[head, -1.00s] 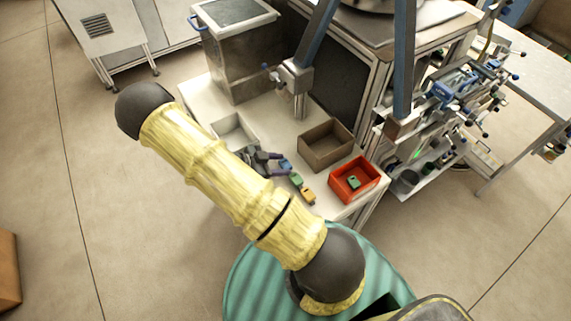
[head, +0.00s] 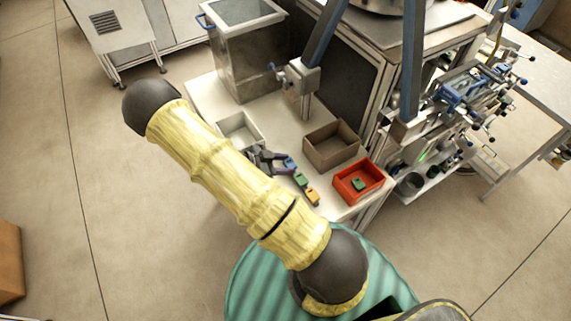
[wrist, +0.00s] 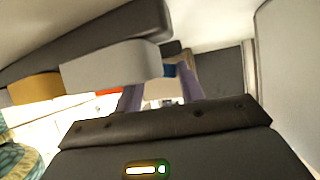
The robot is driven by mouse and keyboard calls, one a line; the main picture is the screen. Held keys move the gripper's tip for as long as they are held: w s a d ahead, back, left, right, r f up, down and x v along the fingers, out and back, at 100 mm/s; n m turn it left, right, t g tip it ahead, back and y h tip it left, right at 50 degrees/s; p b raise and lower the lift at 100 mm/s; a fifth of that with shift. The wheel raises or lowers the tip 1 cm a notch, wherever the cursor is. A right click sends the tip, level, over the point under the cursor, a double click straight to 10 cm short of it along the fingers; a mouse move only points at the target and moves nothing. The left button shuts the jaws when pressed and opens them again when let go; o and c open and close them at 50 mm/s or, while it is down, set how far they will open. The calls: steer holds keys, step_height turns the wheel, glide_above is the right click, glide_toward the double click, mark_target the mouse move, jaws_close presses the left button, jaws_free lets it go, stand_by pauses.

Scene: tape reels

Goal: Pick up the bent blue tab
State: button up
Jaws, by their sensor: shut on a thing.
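The blue tab (head: 290,163) is small in the head view, at the upper end of a short row of coloured pieces on the white table. My gripper (head: 279,162) is at it, with its purplish fingers shut on the tab. In the wrist view my gripper (wrist: 162,88) shows its two fingers, with a bit of the blue tab (wrist: 170,70) between them near the tips. Most of the tab is hidden there, and its bend cannot be made out. I cannot tell whether it is clear of the table.
A green piece (head: 301,179) and an orange piece (head: 312,196) lie beside the tab. A red box (head: 343,194) holds a green piece. A brown box (head: 347,155) stands behind, and a pale tray (head: 222,126) lies left. A metal post (head: 306,104) rises near the back.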

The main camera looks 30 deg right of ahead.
step_height(320, 180, up, 10)
steer(key=shift+f+b, duration=0.1)
steer(key=shift+b, duration=0.9)
